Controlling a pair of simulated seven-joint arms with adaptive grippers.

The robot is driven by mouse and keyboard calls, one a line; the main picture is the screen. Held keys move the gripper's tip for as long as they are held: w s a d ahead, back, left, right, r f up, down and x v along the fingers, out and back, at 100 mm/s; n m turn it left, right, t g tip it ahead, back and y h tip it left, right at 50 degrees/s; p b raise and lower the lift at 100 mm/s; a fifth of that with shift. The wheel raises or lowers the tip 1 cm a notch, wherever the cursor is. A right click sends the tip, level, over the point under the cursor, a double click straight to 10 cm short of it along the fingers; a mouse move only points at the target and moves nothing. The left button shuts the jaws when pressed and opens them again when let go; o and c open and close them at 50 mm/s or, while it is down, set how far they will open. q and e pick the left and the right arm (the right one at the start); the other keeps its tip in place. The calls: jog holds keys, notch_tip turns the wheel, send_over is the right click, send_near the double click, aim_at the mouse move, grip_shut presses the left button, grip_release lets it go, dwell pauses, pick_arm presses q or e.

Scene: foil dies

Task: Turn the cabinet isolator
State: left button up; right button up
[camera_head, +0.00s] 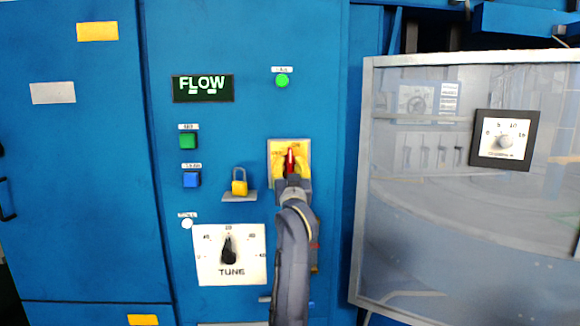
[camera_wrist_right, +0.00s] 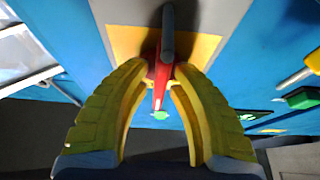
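The cabinet isolator is a yellow plate (camera_head: 303,147) with a red handle (camera_head: 290,158) on the blue cabinet front. The handle stands about upright, close to a small label at the plate's top that seems to read ON. Another small label is to its left. My right gripper (camera_head: 290,170) is at the plate, covering its lower part. In the right wrist view, the yellow fingers of the gripper (camera_wrist_right: 163,76) lie on both sides of the red handle (camera_wrist_right: 159,88) and appear to touch it with their tips. My left gripper is not in view.
A framed clear panel (camera_head: 450,240) stands at right.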

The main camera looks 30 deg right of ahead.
jog(key=shift+o, duration=0.8)
jog(key=v, duration=1.2)
